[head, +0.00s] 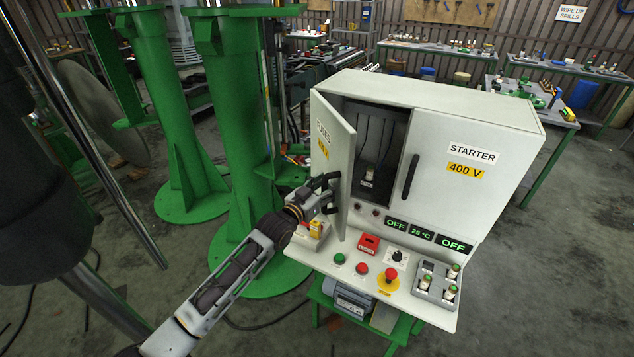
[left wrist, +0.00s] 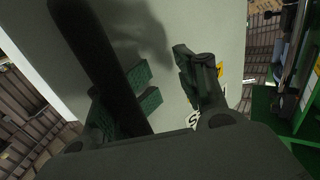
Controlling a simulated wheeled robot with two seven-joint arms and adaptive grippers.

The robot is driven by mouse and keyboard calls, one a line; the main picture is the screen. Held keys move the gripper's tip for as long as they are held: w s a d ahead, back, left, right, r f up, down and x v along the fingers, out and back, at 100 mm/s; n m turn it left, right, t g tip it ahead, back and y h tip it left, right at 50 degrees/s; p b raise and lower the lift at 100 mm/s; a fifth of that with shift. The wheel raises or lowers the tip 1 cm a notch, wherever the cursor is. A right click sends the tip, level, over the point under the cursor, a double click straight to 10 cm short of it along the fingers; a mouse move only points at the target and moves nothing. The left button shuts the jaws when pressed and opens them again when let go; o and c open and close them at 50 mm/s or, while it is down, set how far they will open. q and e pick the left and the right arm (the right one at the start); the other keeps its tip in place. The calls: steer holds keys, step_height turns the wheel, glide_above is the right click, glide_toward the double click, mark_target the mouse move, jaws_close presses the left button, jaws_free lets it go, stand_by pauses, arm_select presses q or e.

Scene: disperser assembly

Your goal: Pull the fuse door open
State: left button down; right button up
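The fuse door (head: 337,140) is the left door of the light grey cabinet. It stands ajar, swung out from its left edge, and shows part of the dark interior (head: 376,140) with a fuse holder inside. My left gripper (head: 327,190) is at the lower part of the door's outer face, beside its dark handle. My right gripper is not in view.
The closed starter door (head: 455,165) with its handle is on the right. Below is a sloped panel (head: 345,272) with buttons, a red emergency stop (head: 388,277) and a fuse tray (head: 437,285). Green columns (head: 232,130) stand close left of the cabinet. Workbenches stand behind.

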arm_select(q)
steer(key=c, duration=1.8)
jaws_free()
steer(key=shift+w+a+y, duration=0.25)
steer(key=shift+a+y, duration=0.15)
steer(key=shift+a, duration=0.05)
steer(key=shift+o, duration=1.2)
steer(key=shift+s+d+r, duration=0.1)
steer(key=shift+o, duration=1)
steer(key=shift+w+a+f, duration=0.2)
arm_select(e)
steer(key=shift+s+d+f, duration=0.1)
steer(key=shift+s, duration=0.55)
arm_select(q)
steer(key=shift+a, duration=0.1)
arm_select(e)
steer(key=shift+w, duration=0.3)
arm_select(q)
steer(key=shift+a, duration=0.15)
